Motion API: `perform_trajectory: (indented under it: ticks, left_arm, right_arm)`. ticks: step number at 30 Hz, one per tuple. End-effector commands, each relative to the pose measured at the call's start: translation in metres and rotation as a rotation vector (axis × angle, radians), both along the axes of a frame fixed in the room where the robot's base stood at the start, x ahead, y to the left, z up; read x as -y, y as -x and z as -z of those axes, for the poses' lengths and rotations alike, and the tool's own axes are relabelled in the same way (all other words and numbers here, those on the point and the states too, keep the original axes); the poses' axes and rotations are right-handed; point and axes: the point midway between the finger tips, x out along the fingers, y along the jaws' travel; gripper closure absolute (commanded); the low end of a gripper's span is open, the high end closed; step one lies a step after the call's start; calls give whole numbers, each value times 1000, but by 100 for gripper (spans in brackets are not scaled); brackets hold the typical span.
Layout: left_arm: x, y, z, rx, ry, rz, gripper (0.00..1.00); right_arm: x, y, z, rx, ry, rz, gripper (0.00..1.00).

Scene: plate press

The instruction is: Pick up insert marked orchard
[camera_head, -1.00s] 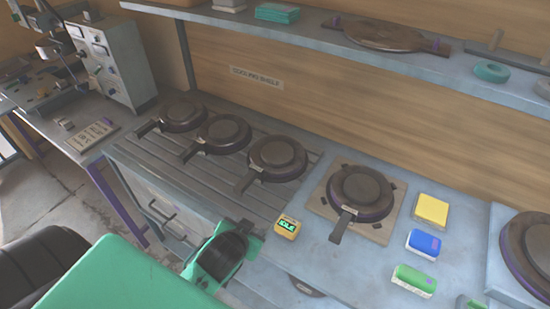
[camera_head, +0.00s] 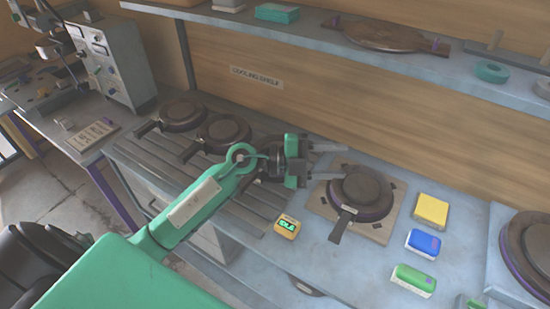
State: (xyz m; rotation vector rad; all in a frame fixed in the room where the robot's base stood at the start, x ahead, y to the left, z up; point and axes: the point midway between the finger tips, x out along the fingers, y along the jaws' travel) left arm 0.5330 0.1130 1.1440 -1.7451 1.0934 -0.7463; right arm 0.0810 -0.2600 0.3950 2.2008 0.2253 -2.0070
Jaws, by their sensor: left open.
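No marking reading orchard is legible, so I cannot tell which piece is that insert. Round dark pan-like pieces with handles and small tags stand on the slatted rack: one at the left (camera_head: 181,112) and one in the middle (camera_head: 224,132). A third, at the rack's right, is mostly hidden behind my left gripper (camera_head: 341,162). Another round dark piece (camera_head: 361,188) sits on a square tan board (camera_head: 318,198), its handle toward me. My left gripper is open, its two fingers pointing right, above the counter between the rack and that board. My right gripper is not in view.
A yellow block (camera_head: 431,210), a blue block (camera_head: 423,243) and a green block (camera_head: 413,279) lie on the counter at right. A small display box (camera_head: 287,227) stands before the rack. A shelf (camera_head: 320,44) with items overhangs the back. A large round device (camera_head: 527,250) stands far right.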

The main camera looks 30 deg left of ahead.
Motion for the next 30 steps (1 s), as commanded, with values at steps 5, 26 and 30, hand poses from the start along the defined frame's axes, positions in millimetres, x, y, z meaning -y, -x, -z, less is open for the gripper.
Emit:
perform_trajectory:
  ticks: [5,26,30]
  left_arm:
    - [-27,-14,46,-130,-417,73,54]
    - [-247,-38,71,-805,-1289,-426,54]
    - [-248,-40,96,-810,-1290,-424,54]
  right_arm:
    - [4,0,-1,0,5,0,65]
    - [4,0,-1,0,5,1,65]
    - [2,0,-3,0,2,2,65]
